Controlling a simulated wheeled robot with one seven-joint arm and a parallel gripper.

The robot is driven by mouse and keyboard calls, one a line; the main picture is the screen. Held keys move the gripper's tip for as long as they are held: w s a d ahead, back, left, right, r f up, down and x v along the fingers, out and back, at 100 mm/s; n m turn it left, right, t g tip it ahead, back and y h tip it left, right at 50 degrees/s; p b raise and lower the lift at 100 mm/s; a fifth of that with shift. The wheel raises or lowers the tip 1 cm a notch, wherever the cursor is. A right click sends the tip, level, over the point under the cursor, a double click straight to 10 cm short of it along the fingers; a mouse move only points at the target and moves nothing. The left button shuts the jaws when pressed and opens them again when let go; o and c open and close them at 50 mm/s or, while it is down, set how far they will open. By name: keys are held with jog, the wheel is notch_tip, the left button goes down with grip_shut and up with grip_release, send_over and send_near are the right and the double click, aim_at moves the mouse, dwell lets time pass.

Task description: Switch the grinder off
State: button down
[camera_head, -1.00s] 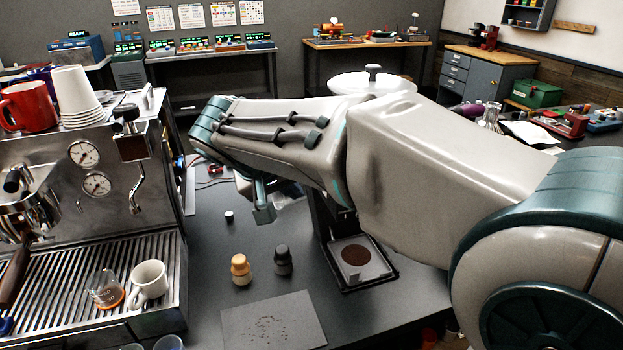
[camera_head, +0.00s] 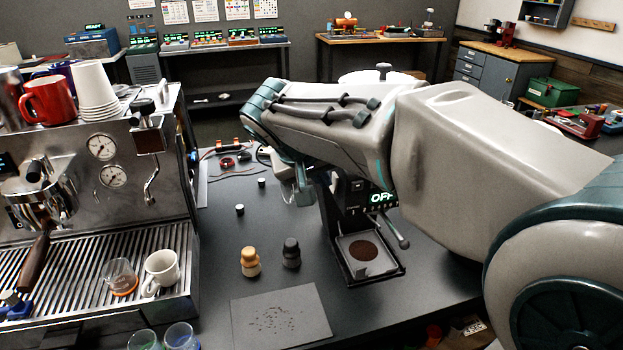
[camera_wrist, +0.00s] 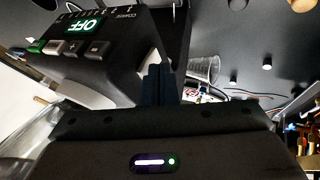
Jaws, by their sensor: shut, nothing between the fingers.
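The grinder (camera_head: 353,222) stands right of centre in the head view, its upper part largely hidden behind my arm. Its lit display (camera_head: 382,197) reads OFF. The wrist view shows the dark grinder body (camera_wrist: 120,65) close up, with the OFF display (camera_wrist: 85,27) and a row of small buttons (camera_wrist: 72,48) below it. My gripper (camera_wrist: 160,72) is shut and empty, its dark fingertips beside a pale part (camera_wrist: 150,60) on the grinder's side. I cannot tell whether they touch. In the head view the fingers are mostly hidden by my arm.
The espresso machine (camera_head: 110,215) stands at the left with cups on it. Glasses (camera_head: 181,337) stand at the front edge.

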jog(key=shift+w+d+r+p, duration=0.1)
jog(key=shift+d+r+p, duration=0.15)
jog(key=shift+r+p, duration=0.4)
jog(key=shift+a+r, duration=0.1)
jog(key=shift+r, duration=0.05)
jog(key=a+b+v, duration=0.1)
jog(key=v, duration=1.1)
jog(key=shift+a+f, duration=0.2)
jog(key=shift+a, duration=0.05)
jog(key=shift+w, duration=0.15)
